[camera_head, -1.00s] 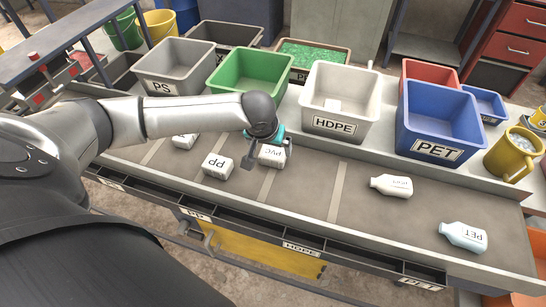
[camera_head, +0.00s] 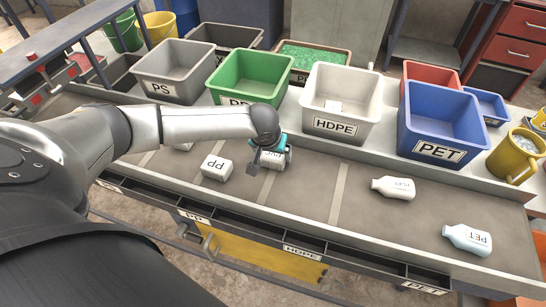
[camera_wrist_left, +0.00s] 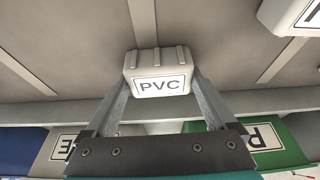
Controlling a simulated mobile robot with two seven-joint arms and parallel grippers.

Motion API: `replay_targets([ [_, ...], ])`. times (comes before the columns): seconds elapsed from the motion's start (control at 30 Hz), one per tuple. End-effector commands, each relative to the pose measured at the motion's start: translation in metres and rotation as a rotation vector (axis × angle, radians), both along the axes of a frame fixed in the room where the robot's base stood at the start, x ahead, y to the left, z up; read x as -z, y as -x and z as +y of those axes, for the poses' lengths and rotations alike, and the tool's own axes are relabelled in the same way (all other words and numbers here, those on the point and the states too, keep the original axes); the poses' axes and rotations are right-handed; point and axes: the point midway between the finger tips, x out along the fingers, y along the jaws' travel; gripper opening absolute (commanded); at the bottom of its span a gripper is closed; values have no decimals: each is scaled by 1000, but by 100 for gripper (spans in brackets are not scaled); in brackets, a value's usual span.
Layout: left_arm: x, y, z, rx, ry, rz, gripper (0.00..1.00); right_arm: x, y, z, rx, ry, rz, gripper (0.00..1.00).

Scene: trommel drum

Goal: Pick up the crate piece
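The piece that fits the task best is a small pale grey ribbed block labelled PVC (camera_head: 273,159), partly hidden under my left gripper in the head view. In the left wrist view the PVC block (camera_wrist_left: 158,76) shows its label and ribbed side between the fingertips. My left gripper (camera_head: 270,168) is down at the block on the belt. Its fingers (camera_wrist_left: 162,84) stand wide, one on each side of the block. I cannot tell whether they touch it. The block appears to rest on the belt. My right gripper is not in view.
A PP block (camera_head: 216,167) lies just left on the belt (camera_head: 320,200). Two bottles, HDPE (camera_head: 393,188) and PET (camera_head: 467,240), lie to the right. Behind stand the grey PS (camera_head: 172,75), green (camera_head: 250,78), white HDPE (camera_head: 337,105) and blue PET (camera_head: 440,122) bins.

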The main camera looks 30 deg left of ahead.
Motion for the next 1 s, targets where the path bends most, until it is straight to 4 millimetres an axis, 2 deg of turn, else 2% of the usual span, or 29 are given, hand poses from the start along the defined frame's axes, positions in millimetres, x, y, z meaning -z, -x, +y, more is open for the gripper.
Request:
replay_targets([
  [0.07, 0, 0, 0, 0, 0, 0, 74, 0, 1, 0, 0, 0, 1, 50],
  [0.43, 0, 0, 0, 0, 0, 0, 32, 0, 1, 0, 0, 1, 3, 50],
  [0.77, -4, 0, 0, -1, 0, -1, 31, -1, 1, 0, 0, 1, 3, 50],
  [0.87, -12, 0, 0, -1, 0, -1, 31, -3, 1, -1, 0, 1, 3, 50],
  [1.0, -34, 0, 0, 0, 1, -3, 31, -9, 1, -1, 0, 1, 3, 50],
])
